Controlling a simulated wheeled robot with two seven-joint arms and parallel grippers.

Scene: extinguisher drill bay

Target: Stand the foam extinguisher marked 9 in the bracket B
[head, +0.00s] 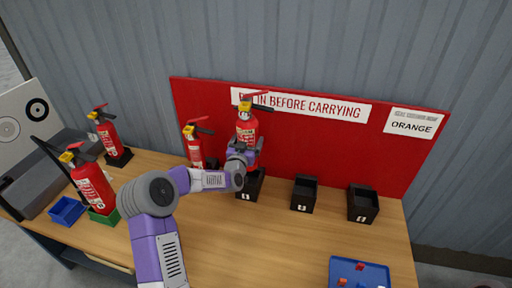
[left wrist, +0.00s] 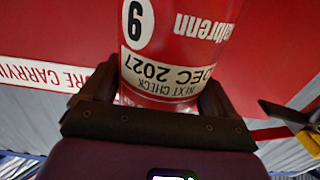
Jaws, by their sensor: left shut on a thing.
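My left gripper (head: 242,155) is shut on a red extinguisher (head: 247,125) with a yellow tag near its top, held roughly upright at the back of the bench. In the left wrist view, the fingers (left wrist: 160,92) clasp both sides of the extinguisher body (left wrist: 180,50). Its label is upside down there, with a number that I take as 9 and "NEXT CHECK DEC 2027". A black bracket (head: 250,186) is just below the gripper. Its letter is too small to read surely. The extinguisher's base is hidden behind my gripper, so I cannot tell whether it touches the bracket. My right gripper is out of view.
Two more black brackets (head: 303,195) (head: 362,204) stand empty to the right. Another extinguisher (head: 194,148) stands close left of my gripper. Others stand at far left, one in a green holder (head: 104,219), near a blue bin (head: 67,211). A blue tray (head: 343,268) lies front right.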

